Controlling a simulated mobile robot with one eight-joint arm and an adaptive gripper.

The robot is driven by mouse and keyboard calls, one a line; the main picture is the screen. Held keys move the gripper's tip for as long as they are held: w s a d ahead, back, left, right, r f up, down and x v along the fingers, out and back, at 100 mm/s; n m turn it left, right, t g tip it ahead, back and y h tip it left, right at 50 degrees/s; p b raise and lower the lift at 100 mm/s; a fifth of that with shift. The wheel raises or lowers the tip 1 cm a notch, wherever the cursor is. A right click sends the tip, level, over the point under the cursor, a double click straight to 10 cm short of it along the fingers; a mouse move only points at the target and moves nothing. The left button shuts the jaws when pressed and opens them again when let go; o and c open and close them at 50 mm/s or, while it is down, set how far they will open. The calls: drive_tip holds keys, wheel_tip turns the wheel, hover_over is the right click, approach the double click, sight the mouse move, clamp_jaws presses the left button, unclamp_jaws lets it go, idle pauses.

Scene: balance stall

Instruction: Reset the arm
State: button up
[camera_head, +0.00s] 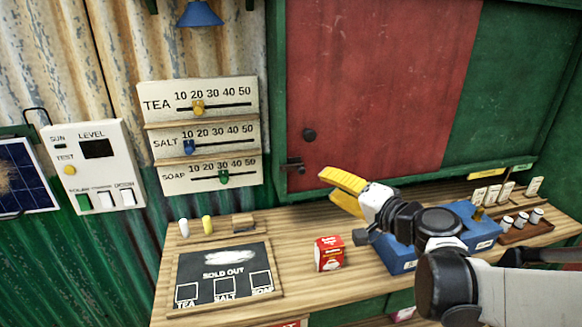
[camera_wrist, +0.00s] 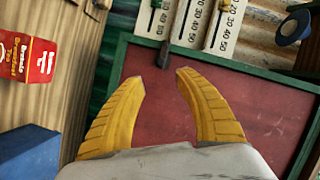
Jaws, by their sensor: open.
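My gripper (camera_head: 343,190) has yellow fingers and hangs above the wooden counter, in front of the red shutter. In the wrist view my gripper (camera_wrist: 163,88) shows its two ribbed yellow fingers spread apart with nothing between them. My arm reaches in from the right side of the head view, over a blue box (camera_head: 403,257) that it partly hides.
A red tea box (camera_head: 328,253) stands on the counter, with a sold-out chalkboard (camera_head: 226,275) to its left. Price slider boards (camera_head: 215,98) hang on the wall. Small weights (camera_head: 521,220) stand in a tray at right. The red shutter (camera_head: 370,90) is behind my gripper.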

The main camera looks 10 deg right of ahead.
drive_tip(key=shift+a, duration=0.1)
drive_tip(key=s+a+f+n+g+h, duration=0.1)
drive_tip(key=s+a+f+n+g, duration=0.45)
drive_tip(key=s+a, duration=0.3)
drive_tip(key=s+d+f+n+g+h, duration=0.1)
drive_tip(key=s+d+f+n+h, duration=0.1)
drive_tip(key=s, duration=0.3)
drive_tip(key=s+d+f+n+g+h, duration=0.1)
drive_tip(key=s+d+f+h, duration=0.1)
drive_tip(key=s, duration=0.3)
drive_tip(key=shift+n+h, duration=0.3)
drive_tip(key=shift+n, duration=0.05)
drive_tip(key=shift+s+g, duration=0.1)
drive_tip(key=shift+g, duration=0.15)
